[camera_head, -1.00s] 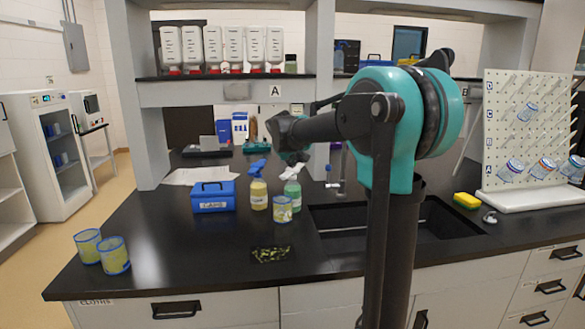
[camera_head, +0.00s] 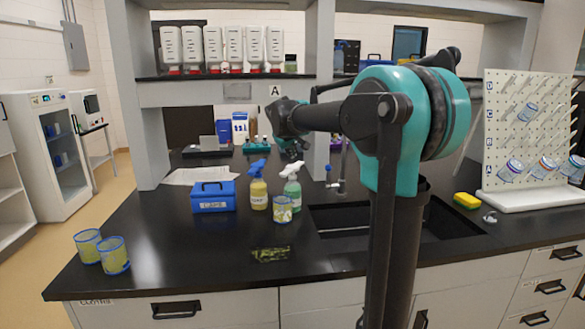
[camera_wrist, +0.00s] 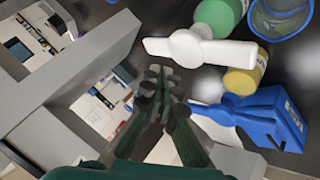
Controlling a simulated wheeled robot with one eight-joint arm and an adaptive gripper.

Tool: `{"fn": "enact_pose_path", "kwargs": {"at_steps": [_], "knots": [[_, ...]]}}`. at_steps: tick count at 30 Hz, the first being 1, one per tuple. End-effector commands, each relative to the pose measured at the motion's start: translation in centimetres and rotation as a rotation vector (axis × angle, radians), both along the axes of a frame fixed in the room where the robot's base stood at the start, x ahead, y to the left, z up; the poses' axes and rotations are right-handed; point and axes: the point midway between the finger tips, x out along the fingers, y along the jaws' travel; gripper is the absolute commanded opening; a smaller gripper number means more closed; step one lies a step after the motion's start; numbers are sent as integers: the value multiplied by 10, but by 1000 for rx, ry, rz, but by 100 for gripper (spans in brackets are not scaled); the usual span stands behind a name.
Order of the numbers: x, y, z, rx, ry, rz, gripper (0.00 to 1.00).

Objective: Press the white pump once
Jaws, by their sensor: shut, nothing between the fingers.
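The white pump (camera_head: 291,170) is a spray head on a green bottle (camera_head: 292,192) that stands upright on the black counter. In the wrist view the white pump (camera_wrist: 205,49) lies up and right of my fingertips, with the green bottle (camera_wrist: 220,13) beyond it. My gripper (camera_head: 293,153) is above the white pump in the head view, with a small gap showing between them. In the wrist view my gripper (camera_wrist: 157,82) is shut and empty, apart from the pump. A yellow bottle (camera_head: 258,194) with a blue spray head (camera_head: 257,167) stands just left.
A jar (camera_head: 282,209) stands close in front of the bottles. A blue box (camera_head: 213,196) is to the left, and a sink (camera_head: 400,218) is to the right. The shelf (camera_head: 225,95) is behind and above. The counter front is mostly clear.

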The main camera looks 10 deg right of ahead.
Motion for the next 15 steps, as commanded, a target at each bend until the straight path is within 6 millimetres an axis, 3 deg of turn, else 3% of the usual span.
{"fn": "enact_pose_path", "kwargs": {"at_steps": [9, 15], "knots": [[0, 0, 28, 0, 0, 0, 0], [0, 0, 34, 0, 0, 0, 0]]}}
